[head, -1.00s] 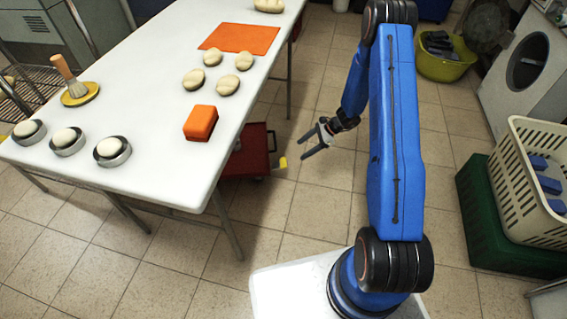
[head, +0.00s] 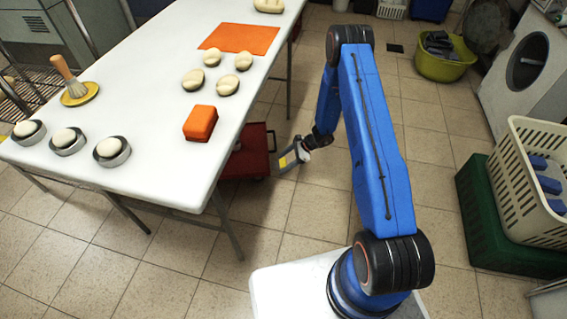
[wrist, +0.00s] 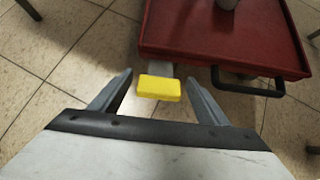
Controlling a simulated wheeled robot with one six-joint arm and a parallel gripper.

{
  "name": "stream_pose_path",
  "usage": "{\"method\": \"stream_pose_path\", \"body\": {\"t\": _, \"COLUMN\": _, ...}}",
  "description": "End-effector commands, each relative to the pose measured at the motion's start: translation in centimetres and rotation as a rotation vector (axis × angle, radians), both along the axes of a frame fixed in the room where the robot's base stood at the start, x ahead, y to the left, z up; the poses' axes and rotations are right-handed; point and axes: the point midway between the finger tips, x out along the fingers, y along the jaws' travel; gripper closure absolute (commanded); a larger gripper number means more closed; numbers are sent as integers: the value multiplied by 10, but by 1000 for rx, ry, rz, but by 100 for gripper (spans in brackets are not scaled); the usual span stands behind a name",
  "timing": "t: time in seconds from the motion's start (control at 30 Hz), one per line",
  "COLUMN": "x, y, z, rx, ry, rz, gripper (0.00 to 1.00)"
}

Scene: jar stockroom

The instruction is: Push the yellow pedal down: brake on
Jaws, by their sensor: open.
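The yellow pedal (wrist: 159,89) sticks out from under the edge of a red cart (wrist: 220,42) in the wrist view. In the head view a bit of the pedal (head: 283,162) shows by my gripper (head: 288,159), low beside the table. My gripper also shows in the wrist view (wrist: 160,92), its fingers apart on either side of the pedal in the picture, with nothing between them that I can see held. I cannot tell whether it touches the pedal. In the head view the red cart (head: 255,150) is partly hidden under the table.
A white table (head: 150,140) overhangs the cart, with an orange block (head: 200,123), dough pieces and metal rings on it. The cart has a black handle (wrist: 247,88) right of the pedal. A green crate (head: 490,215) stands at right. The tiled floor between is clear.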

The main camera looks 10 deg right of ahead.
Motion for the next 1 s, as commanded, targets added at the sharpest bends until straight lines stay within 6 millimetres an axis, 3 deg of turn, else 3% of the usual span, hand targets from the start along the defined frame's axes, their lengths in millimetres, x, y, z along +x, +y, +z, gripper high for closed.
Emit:
{"method": "stream_pose_path", "body": {"t": 0.27, "x": 0, "y": 1, "z": -1, "rx": 0, "ry": 0, "rz": 0, "gripper": 31}}
{"method": "stream_pose_path", "body": {"t": 0.5, "x": 0, "y": 1, "z": -1, "rx": 0, "ry": 0, "rz": 0, "gripper": 89}}
{"method": "stream_pose_path", "body": {"t": 1.0, "x": -1, "y": -5, "z": -12, "rx": 142, "ry": -17, "rz": -1, "gripper": 90}}
